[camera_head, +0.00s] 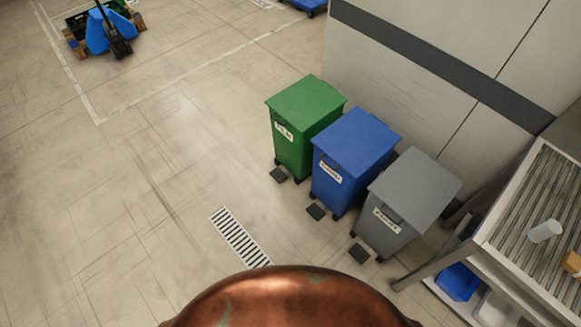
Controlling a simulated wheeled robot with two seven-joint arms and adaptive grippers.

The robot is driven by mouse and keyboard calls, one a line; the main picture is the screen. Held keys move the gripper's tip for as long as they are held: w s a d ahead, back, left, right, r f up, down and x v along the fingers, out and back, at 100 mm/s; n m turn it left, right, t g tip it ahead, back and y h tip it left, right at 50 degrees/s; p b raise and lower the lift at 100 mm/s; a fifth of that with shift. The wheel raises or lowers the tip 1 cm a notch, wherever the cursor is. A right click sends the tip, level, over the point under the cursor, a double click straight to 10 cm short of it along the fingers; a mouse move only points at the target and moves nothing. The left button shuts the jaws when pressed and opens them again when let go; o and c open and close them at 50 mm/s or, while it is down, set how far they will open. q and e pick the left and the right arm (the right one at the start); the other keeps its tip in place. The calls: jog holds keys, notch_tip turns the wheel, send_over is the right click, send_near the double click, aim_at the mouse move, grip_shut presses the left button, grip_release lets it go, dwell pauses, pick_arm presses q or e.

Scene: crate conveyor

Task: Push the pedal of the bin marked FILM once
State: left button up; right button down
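Three lidded pedal bins stand in a row by the wall. The green bin (293,142) is the farthest of them. Its small white label (284,131) appears to read FILM, though the letters are blurred. A black pedal (278,175) sticks out at floor level from the front of the green bin. Its lid (306,97) is shut. The blue bin (340,182) is in the middle and the grey bin (386,226) is nearest; their labels are too small to read surely. Neither of my grippers is in view.
The blue bin's pedal (315,212) and the grey bin's pedal (359,254) also jut out. A floor drain grate (240,238) lies left of the bins. A roller conveyor (520,215) stands at right. The floor left of the bins is open; a pallet jack (117,42) stands far left.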

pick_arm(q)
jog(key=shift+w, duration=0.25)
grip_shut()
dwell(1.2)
